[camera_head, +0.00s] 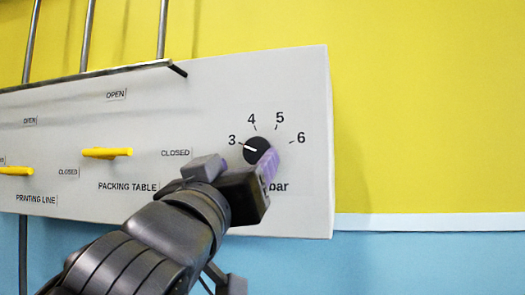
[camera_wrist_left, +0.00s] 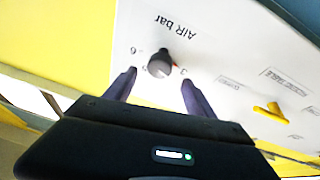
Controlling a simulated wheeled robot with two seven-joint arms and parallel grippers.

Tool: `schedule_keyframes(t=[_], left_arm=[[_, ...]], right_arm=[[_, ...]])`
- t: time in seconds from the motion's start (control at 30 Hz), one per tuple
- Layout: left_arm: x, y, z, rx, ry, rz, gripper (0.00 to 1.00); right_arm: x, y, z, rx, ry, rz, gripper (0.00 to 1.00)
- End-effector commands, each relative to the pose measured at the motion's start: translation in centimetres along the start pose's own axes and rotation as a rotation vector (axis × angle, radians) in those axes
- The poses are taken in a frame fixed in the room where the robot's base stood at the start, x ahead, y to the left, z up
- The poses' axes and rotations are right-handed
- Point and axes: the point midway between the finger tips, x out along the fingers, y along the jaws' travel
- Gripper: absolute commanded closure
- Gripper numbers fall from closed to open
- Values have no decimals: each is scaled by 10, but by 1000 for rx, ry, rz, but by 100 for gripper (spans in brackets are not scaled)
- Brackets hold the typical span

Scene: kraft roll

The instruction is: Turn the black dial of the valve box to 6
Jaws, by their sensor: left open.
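The black dial (camera_head: 254,148) sits on the right part of the pale valve box (camera_head: 295,100). Its white pointer line points left toward the 3, the lowest number of the scale that runs from 3 to 6. My left gripper (camera_head: 267,168) is at the dial's lower right, and a purple finger covers that edge of it. In the left wrist view the left gripper (camera_wrist_left: 160,88) is open, with the dial (camera_wrist_left: 159,66) between and just beyond its fingertips. I see no contact; the exact distance is hard to tell. My right gripper is not in view.
Two yellow valve handles (camera_head: 107,153) lie to the left on the box, beside OPEN and CLOSED labels. A dark rail (camera_head: 90,75) and metal pipes (camera_head: 87,35) are at the top left. The yellow wall (camera_head: 430,110) right of the box is clear.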

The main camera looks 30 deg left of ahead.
Motion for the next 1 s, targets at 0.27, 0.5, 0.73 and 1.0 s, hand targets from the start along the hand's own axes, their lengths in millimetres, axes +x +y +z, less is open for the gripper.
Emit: schedule_keyframes(t=[0.27,0.5,0.73,1.0], left_arm=[[14,0,-1,0,-2,-1,36],[51,-1,-2,0,-4,-2,36],[76,0,0,-1,-2,-2,36],[79,-1,1,-1,0,0,36]], right_arm=[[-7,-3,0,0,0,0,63],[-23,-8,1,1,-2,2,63],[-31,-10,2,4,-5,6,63],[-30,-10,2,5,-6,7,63]])
